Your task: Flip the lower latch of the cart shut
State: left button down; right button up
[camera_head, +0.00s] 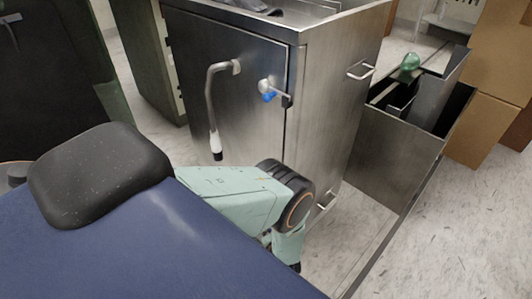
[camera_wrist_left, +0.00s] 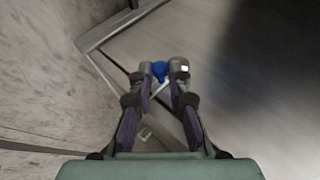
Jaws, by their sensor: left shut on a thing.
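The steel cart (camera_head: 325,110) stands upright, its front door (camera_head: 250,130) flush in the frame. An upper latch (camera_head: 268,92) with a blue tip sits near the door's right edge. The lower latch is hidden in the head view behind my left arm. In the left wrist view, my left gripper (camera_wrist_left: 163,75) is shut on the lower latch, whose blue tip (camera_wrist_left: 159,70) shows between the fingertips. The latch's exact angle cannot be told. My right gripper is in neither view.
A bent door handle (camera_head: 213,105) juts out left of the upper latch. Side handles (camera_head: 360,72) stick out from the cart. A low steel bin (camera_head: 395,150) stands to the right, with cardboard boxes (camera_head: 485,120) behind it. Speckled floor is clear at lower right.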

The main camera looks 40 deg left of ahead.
pick_arm(q)
jog(key=shift+w, duration=0.15)
jog(key=c, duration=1.3)
grip_release()
jog(key=v, duration=1.2)
jog(key=shift+a+r, duration=0.1)
